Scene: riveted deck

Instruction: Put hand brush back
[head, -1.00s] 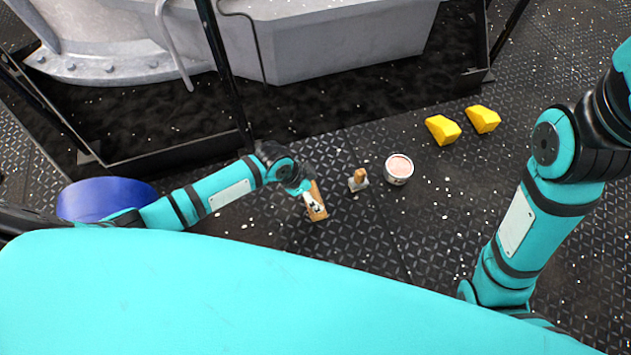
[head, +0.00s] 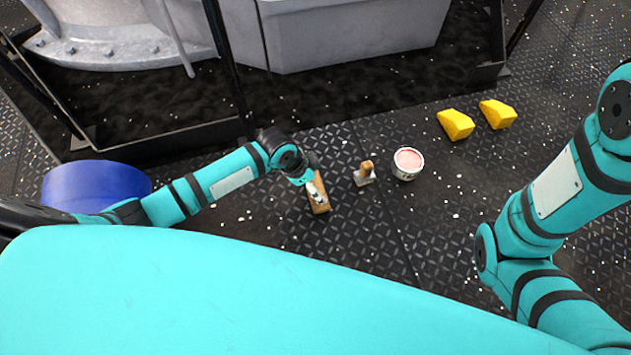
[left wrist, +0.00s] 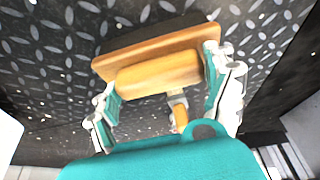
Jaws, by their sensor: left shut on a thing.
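My left gripper (head: 314,188) is shut on a wooden piece, taken as the hand brush (head: 320,205), low over the deck. In the left wrist view the hand brush (left wrist: 158,75) has a rounded orange-brown grip on a flat board with a dark far edge. The fingers of the left gripper (left wrist: 165,92) sit at both ends of the grip. Whether the brush touches the deck is unclear, and its underside is hidden. My right arm shows at the right of the head view, but its gripper is out of frame.
A small wooden-handled tool with a grey base (head: 364,174) stands right of the brush. Beyond it are a tub of pinkish stuff (head: 408,163) and two yellow blocks (head: 456,124). A blue round object (head: 95,185) is at left. A dark framed tray (head: 165,139) lies behind.

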